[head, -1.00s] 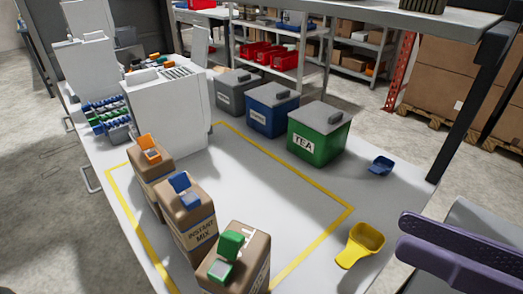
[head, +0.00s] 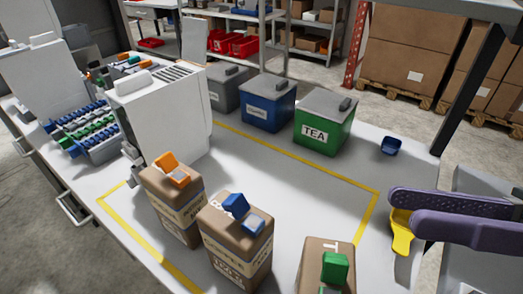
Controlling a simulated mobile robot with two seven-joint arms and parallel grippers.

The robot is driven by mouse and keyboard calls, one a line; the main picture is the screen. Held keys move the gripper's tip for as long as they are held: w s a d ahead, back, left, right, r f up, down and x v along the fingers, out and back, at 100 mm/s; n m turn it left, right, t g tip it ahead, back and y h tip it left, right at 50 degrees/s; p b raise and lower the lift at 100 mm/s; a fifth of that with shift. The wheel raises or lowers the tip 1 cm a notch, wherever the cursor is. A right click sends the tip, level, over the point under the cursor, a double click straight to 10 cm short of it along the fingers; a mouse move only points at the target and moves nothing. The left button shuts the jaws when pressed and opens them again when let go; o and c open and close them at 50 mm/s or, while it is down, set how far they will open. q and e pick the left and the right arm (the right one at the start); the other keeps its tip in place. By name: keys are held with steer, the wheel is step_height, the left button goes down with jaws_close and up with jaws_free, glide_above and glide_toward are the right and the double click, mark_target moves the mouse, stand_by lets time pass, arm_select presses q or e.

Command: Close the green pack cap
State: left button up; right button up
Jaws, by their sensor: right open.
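The green pack is a brown paper bag (head: 313,262) at the bottom edge, partly cut off by the frame. Its green cap (head: 335,266) stands raised on top, hinged open. The spout below it is mostly cut off. My right gripper (head: 404,209) comes in from the right with two purple fingers. It is open, with a gap between the fingers and nothing held. It is to the right of the green pack and apart from it. My left gripper is not in view.
Packs with a blue cap (head: 235,205) and an orange cap (head: 166,161) stand left of the green pack, caps raised. A yellow scoop (head: 402,238) lies partly behind my right fingers. A green TEA bin (head: 326,122), blue bin (head: 268,105) and blue scoop (head: 391,146) are farther back. The table's middle is clear.

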steer(key=b, duration=0.8)
glide_toward(323, 259)
steer(key=x, duration=0.2)
steer(key=p+x, duration=0.2)
steer(key=x, duration=0.8)
steer(key=shift+w+d+f, duration=0.1)
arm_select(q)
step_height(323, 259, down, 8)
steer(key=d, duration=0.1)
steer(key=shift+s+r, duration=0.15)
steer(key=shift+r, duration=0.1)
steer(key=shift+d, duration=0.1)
arm_select(e)
steer(key=c, duration=0.7)
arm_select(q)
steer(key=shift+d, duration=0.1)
arm_select(e)
jaws_close()
